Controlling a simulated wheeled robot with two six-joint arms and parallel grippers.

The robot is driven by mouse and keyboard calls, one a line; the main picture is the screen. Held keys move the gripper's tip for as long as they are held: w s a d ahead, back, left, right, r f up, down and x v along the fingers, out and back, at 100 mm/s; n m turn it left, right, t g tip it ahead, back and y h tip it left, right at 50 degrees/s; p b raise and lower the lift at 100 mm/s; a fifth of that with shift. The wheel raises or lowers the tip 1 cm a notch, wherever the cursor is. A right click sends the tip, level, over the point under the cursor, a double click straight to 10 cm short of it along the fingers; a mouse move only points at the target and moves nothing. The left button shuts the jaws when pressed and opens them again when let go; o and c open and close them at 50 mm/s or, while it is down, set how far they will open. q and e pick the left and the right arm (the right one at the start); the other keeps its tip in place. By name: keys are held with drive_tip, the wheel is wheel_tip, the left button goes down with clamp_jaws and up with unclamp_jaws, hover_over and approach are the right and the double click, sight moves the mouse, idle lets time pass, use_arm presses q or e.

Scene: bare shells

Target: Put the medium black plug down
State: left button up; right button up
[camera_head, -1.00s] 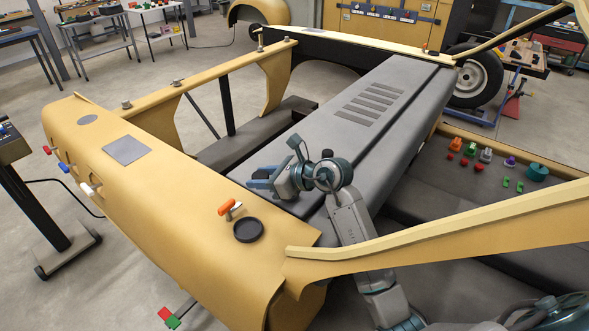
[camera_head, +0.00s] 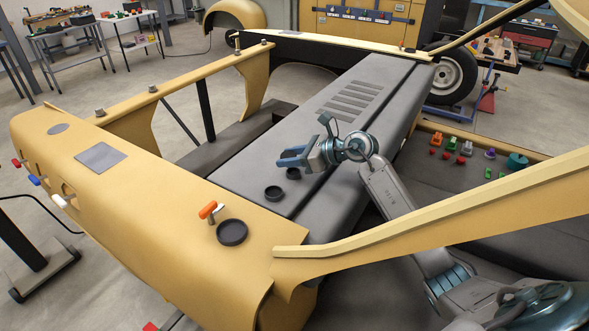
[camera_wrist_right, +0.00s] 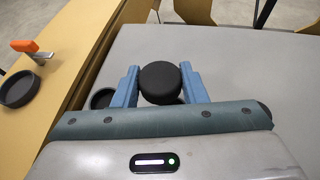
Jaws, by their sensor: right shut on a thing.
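My right gripper (camera_head: 283,158) is over the grey panel. In the right wrist view its two blue fingers (camera_wrist_right: 160,70) are shut on a round black plug (camera_wrist_right: 160,83). In the head view this black plug (camera_head: 293,173) shows just below the fingers, above or at the panel; I cannot tell if it touches. A second black plug (camera_head: 274,193) lies on the grey panel to the left; it also shows in the wrist view (camera_wrist_right: 103,97), partly hidden by a finger. A larger black round piece (camera_head: 232,232) sits on the yellow body. My left gripper is not in view.
An orange-handled piece (camera_head: 208,210) stands on the yellow body (camera_head: 130,190) beside the larger black piece. The grey panel (camera_head: 330,130) is clear toward its slotted far end. A yellow rail (camera_head: 430,220) crosses at right, with small coloured parts behind it.

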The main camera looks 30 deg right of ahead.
sight(294, 174)
drive_tip(key=shift+d, duration=0.3)
drive_tip(key=f+b, duration=0.1)
drive_tip(key=f, duration=0.2)
drive_tip(key=shift+w+d+f+b, duration=0.1)
drive_tip(key=shift+d+f+b, duration=0.1)
drive_tip(key=shift+d+b, duration=0.2)
drive_tip(key=shift+f, duration=0.2)
drive_tip(key=shift+r, duration=0.1)
drive_tip(key=shift+f+b, duration=0.3)
drive_tip(key=o, duration=0.9)
drive_tip(key=shift+o, duration=0.2)
